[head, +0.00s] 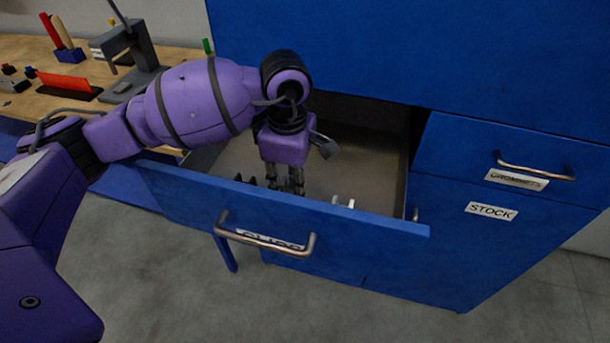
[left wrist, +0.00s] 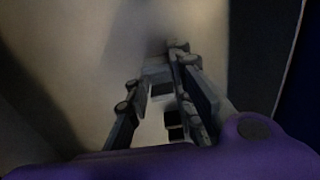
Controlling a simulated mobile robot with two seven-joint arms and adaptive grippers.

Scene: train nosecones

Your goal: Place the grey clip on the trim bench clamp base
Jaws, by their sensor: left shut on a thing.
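My left gripper (head: 286,185) reaches down into the open blue drawer, its fingertips partly hidden behind the drawer front. In the left wrist view the fingers (left wrist: 165,80) are closed in on a small grey piece, which I take to be the grey clip (left wrist: 157,70); its outline is dim and partly covered by the fingers. The wooden bench (head: 30,112) at the left carries several fixtures, among them a dark base with a red panel (head: 66,84) and a grey stand (head: 140,80). I cannot tell which is the clamp base. My right gripper is not in view.
The open drawer's front (head: 340,222) and side walls surround the gripper. Dark pieces (head: 246,181) and white pieces (head: 344,203) lie in the drawer. The blue cabinet (head: 480,60) stands close behind it. A closed drawer (head: 460,150) is at the right.

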